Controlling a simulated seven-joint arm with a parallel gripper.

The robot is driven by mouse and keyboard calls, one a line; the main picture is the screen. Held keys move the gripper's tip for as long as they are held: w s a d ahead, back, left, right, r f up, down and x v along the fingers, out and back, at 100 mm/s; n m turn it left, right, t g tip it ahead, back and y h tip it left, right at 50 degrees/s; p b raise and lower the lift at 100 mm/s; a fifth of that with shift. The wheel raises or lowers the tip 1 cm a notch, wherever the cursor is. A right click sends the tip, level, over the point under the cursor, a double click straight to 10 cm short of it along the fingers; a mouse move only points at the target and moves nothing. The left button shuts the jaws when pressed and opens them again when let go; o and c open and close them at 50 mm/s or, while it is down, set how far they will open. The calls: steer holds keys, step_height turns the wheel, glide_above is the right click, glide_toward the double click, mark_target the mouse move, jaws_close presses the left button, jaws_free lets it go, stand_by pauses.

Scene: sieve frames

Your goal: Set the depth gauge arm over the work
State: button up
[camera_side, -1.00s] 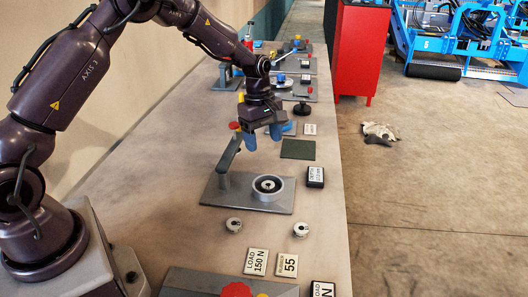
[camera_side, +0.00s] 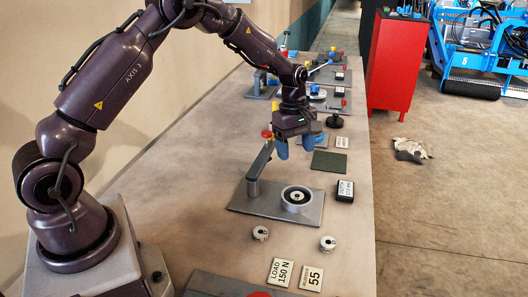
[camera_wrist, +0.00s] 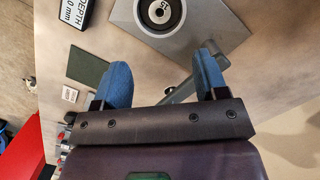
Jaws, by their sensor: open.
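The depth gauge arm (camera_side: 262,161) is a grey bar on a post at the left of a grey base plate (camera_side: 238,203). It points away from the dark ring holder (camera_side: 297,199), which holds a small light disc marked 15 in the wrist view (camera_wrist: 160,11). A red and yellow knob (camera_side: 267,134) shows near the bar's far end. My gripper (camera_side: 295,147) is open, its blue fingers pointing down beyond the holder, beside the bar's far end. Contact cannot be told.
A black depth display (camera_side: 345,191) stands right of the plate, and a dark green mat (camera_side: 329,162) lies behind it. Two small metal pieces (camera_side: 261,233) (camera_side: 328,243) and label cards (camera_side: 283,272) lie in front. Other fixtures crowd the bench behind my gripper.

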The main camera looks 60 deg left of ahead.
steer(key=shift+c, duration=0.2)
steer(key=a, duration=0.3)
steer(key=shift+w+a+f+n, duration=0.25)
steer(key=shift+n, duration=0.15)
steer(key=c, duration=0.3)
steer(key=w+a+r+m+y, duration=0.25)
steer(key=a+r+m, duration=0.45)
steer(key=a, duration=0.7)
steer(key=shift+h, duration=0.35)
steer(key=f, duration=1.1)
steer(key=shift+w+d+f, duration=0.2)
steer(key=shift+d+f, duration=0.05)
steer(key=shift+f, duration=0.05)
steer(key=shift+c, duration=0.5)
jaws_close()
